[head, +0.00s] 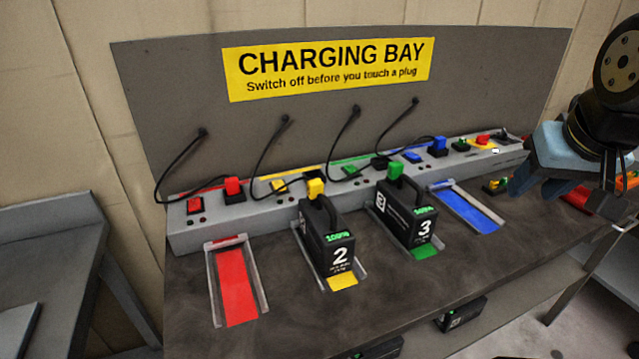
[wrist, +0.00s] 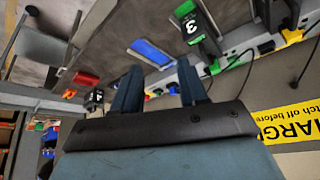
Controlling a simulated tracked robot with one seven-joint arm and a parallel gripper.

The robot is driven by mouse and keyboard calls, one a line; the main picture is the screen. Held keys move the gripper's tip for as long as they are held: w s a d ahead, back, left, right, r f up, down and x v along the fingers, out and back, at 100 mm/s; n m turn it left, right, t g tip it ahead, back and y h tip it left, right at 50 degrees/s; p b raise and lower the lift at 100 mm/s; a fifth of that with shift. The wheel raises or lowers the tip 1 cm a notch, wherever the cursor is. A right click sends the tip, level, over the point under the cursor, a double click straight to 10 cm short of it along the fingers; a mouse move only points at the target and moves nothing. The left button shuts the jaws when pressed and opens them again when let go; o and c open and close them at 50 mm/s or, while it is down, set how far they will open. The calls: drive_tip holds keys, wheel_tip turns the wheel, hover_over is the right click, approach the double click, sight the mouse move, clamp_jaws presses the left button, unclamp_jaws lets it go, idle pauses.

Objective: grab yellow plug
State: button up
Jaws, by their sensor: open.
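The yellow plug (head: 316,189) sits on top of the black battery marked 2 (head: 341,254), in the bay with the yellow strip. A black cord runs from the back panel to it. It also shows in the wrist view (wrist: 292,36) at the upper right. The yellow switch (head: 279,186) is on the grey power rail, partly behind the cord. My gripper (head: 572,193) is at the right, above the bench, well apart from the yellow plug. In the wrist view my gripper (wrist: 160,74) is open, with nothing between its fingers.
The black battery marked 3 (head: 408,222), with a green plug (head: 395,170) on top, stands between my gripper and battery 2. A red plug (head: 233,186) and a blue plug (head: 438,145) are on the rail. The red bay (head: 234,287) and blue bay (head: 469,209) are empty.

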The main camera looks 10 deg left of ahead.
drive_tip(key=o, duration=0.3)
drive_tip(key=shift+w+a+r, duration=0.15)
drive_tip(key=shift+w+a, duration=0.15)
drive_tip(key=shift+w, duration=0.05)
drive_tip(key=shift+o, duration=0.6)
drive_tip(key=w+a+n, duration=0.3)
drive_tip(key=w+a, duration=0.5)
drive_tip(key=a, duration=0.3)
drive_tip(key=shift+w+a+r+g+y, duration=0.2)
drive_tip(key=shift+w+a+g+y, duration=0.05)
drive_tip(key=shift+w+g+y, duration=0.1)
drive_tip(key=n+g+y, duration=0.1)
drive_tip(key=n+y, duration=0.1)
drive_tip(key=n, duration=0.1)
approach(315, 182)
drive_tip(key=x, duration=0.5)
drive_tip(key=shift+s+a+f, duration=0.1)
drive_tip(key=shift+s+f, duration=0.05)
drive_tip(key=shift+s, duration=0.1)
drive_tip(key=shift+h, duration=0.25)
drive_tip(key=shift+w+x, duration=0.15)
drive_tip(key=shift+x, duration=1.15)
drive_tip(key=shift+w+x, duration=0.1)
drive_tip(key=shift+x, duration=1.2)
